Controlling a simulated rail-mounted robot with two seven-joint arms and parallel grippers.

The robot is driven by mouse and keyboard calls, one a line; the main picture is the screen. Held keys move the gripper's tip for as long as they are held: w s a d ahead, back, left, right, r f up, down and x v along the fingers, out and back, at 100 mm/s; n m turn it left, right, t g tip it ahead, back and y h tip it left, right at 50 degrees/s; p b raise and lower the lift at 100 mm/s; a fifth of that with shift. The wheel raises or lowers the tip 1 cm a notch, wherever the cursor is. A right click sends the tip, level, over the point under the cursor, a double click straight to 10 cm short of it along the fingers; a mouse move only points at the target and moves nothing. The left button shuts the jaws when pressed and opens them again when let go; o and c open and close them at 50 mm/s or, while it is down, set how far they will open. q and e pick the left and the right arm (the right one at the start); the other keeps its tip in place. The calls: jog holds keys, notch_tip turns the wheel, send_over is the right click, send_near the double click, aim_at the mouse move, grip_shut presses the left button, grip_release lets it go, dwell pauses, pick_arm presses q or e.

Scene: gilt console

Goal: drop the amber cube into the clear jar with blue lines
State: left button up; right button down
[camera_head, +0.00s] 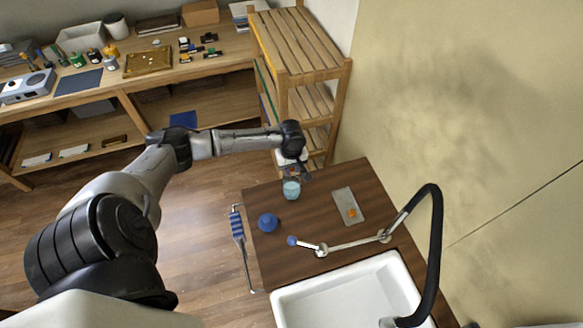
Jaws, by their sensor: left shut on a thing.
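The clear jar (291,190) with a bluish tint stands upright on the dark wooden counter near its back left; its lines are too small to make out. My left gripper (305,175) is just behind and to the right of the jar, above the counter's back edge. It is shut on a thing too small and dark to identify. A small orange piece (352,213), which may be the amber cube, lies on a grey plate (343,196) to the right of the jar. My right gripper is not in view.
A blue round object (268,222) sits in front of the jar. A metal fixture with a blue knob (292,241) and a white sink (345,292) lie nearer. A black hose (437,240) arches at right. A slatted wooden shelf (300,42) stands behind the counter.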

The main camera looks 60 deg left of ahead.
pick_arm(q)
jog(key=shift+f, duration=0.25)
jog(key=o, duration=1)
jog(key=shift+r, duration=0.65)
notch_tip(320, 180, up, 13)
jog(key=shift+f+b, duration=0.2)
jog(key=shift+b, duration=0.45)
